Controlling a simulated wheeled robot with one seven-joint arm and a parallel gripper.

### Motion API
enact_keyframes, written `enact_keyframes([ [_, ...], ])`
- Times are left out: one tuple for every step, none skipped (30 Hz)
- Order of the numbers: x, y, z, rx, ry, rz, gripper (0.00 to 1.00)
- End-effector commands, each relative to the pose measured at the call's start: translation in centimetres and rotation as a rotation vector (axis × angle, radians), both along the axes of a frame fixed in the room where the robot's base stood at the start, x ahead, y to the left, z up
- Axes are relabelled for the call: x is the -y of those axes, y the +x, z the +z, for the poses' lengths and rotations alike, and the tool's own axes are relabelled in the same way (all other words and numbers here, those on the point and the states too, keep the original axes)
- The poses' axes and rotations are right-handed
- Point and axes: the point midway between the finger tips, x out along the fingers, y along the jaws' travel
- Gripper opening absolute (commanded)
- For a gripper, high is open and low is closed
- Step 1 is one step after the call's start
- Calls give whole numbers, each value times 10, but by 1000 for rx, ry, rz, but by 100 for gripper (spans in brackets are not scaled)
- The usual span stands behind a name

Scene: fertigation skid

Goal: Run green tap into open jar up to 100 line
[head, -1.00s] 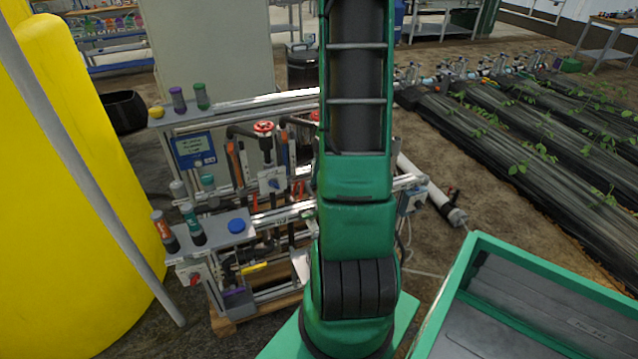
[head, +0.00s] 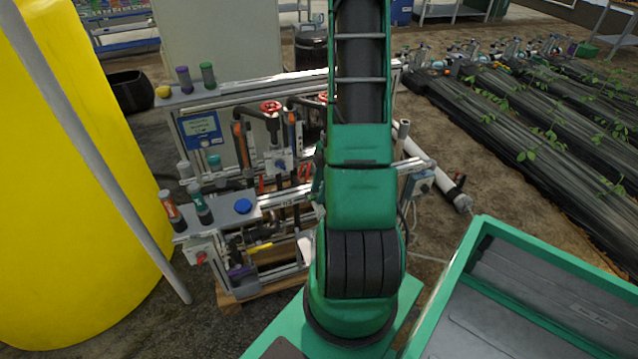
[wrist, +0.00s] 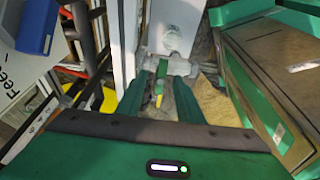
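My gripper (wrist: 160,102) shows in the wrist view, with its two green fingers apart and nothing held between them. Beyond and between the fingertips is a small green handle-like part (wrist: 162,68), possibly the green tap, beside a pale fitting. In the head view my arm hides the gripper and part of the skid (head: 250,218). I cannot make out the open jar or its 100 line in either view.
Bottles with coloured bands, such as a teal one (head: 200,205), stand on the skid's left shelves. Red valve wheels (head: 270,107) and a yellow handle (head: 258,247) are on its pipework. A yellow tank (head: 70,190) stands left, with a grey pole before it. Planted beds (head: 500,120) lie right.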

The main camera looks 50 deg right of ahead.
Motion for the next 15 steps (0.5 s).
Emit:
enact_keyframes([
  [-1, 0, -2, -1, 1, 0, 33],
  [-1, 0, -3, -1, 1, 0, 33],
  [-1, 0, -4, -1, 1, 0, 33],
  [-1, 0, -4, -1, 1, 0, 33],
  [-1, 0, -5, -1, 1, 0, 33],
  [-1, 0, -5, -1, 1, 0, 33],
  [-1, 1, -5, 0, 0, 0, 33],
  [-1, 1, -5, 0, 0, 0, 33],
  [-1, 1, -5, 0, 0, 0, 33],
  [-1, 1, -4, 0, 0, 0, 33],
  [-1, 1, -4, 0, 0, 0, 33],
  [-1, 1, -4, 0, 0, 0, 24],
  [-1, 1, -4, 0, 0, 0, 17],
  [-1, 1, -4, 0, 0, 0, 9],
  [-1, 1, -4, 0, 0, 0, 0],
])
